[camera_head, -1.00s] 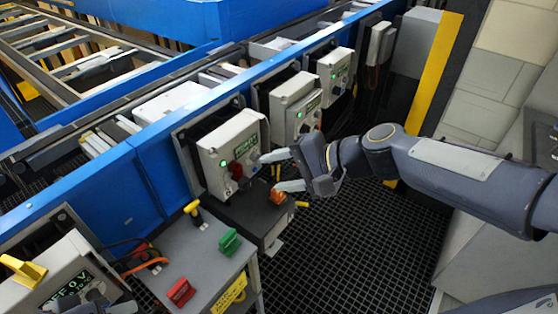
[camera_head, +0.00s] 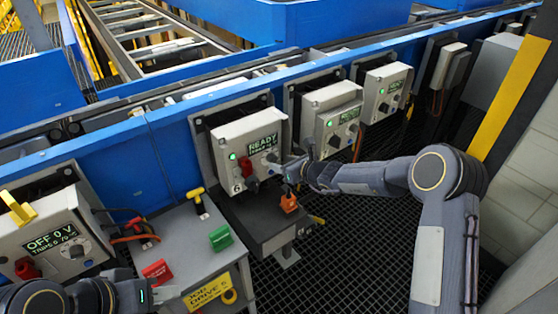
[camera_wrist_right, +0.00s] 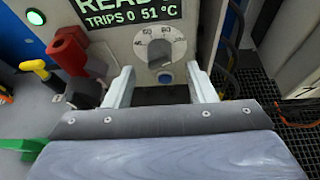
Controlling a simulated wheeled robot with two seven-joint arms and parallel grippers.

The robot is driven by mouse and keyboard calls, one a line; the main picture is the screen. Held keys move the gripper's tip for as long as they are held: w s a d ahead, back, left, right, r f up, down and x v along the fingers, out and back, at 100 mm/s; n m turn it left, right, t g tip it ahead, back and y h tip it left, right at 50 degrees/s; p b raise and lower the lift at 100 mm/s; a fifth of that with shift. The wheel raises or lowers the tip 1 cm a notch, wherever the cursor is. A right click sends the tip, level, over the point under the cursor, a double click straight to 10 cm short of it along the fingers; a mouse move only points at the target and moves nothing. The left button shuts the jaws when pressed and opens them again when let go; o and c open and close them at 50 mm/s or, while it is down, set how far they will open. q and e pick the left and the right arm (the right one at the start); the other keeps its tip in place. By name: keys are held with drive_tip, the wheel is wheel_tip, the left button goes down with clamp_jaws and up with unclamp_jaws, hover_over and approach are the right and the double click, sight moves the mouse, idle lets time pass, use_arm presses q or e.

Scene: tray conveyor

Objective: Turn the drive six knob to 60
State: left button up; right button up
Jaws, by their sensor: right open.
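The drive six box (camera_head: 228,141) is light grey, marked 6, with a green light and a READY display. Its round grey knob (camera_wrist_right: 158,48) shows in the right wrist view, below the display. Numbers including 40 and 60 surround it; I cannot read the pointer's setting. My right gripper (camera_wrist_right: 162,88) is open, its two pale fingers apart below and either side of the knob, with nothing between them. In the head view it is at the box's lower right (camera_head: 287,170). My left gripper (camera_head: 160,294) is low at the left, away from this box; its jaws are unclear.
A red lever (camera_wrist_right: 70,50) stands left of the knob. A grey cabinet (camera_head: 185,245) with red, green and yellow parts is at front left. An orange part (camera_head: 289,203) is below the right gripper. Other drive boxes (camera_head: 331,104) line the blue rail.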

sight(276, 161)
drive_tip(key=shift+p+x, duration=0.35)
drive_tip(key=shift+x, duration=1.5)
